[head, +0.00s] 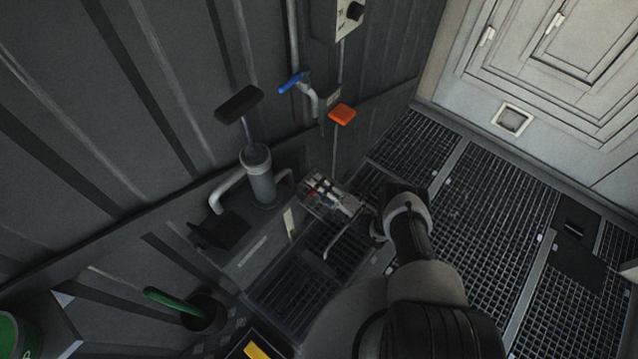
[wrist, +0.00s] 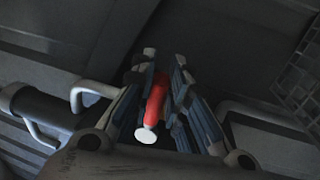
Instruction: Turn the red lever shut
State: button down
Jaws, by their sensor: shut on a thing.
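The red lever (wrist: 157,100) shows in the wrist view between the two fingers of my gripper (wrist: 162,75). The fingers are closed around it, one on each side. A pale round end of the lever (wrist: 146,135) points toward the camera. In the head view my gripper (head: 330,196) is low by the wall, beside the grey pump cylinder, and only a small bit of red (head: 312,192) shows at it. The lever's mount is hidden, and its angle is hard to tell.
A grey pump cylinder (head: 262,182) with a black handle (head: 239,104) stands left of my gripper. A blue lever (head: 290,83) and an orange block (head: 342,114) are on the wall above. A green handle (head: 174,302) is at lower left. Grating floor (head: 480,200) lies open to the right.

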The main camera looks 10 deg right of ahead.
jog(key=shift+s, duration=0.1)
dwell(0.3)
jog(key=c, duration=1.8)
grip_release()
notch_tip(320, 180, up, 9)
jog(key=shift+r, duration=0.5)
jog(key=shift+c, duration=0.6)
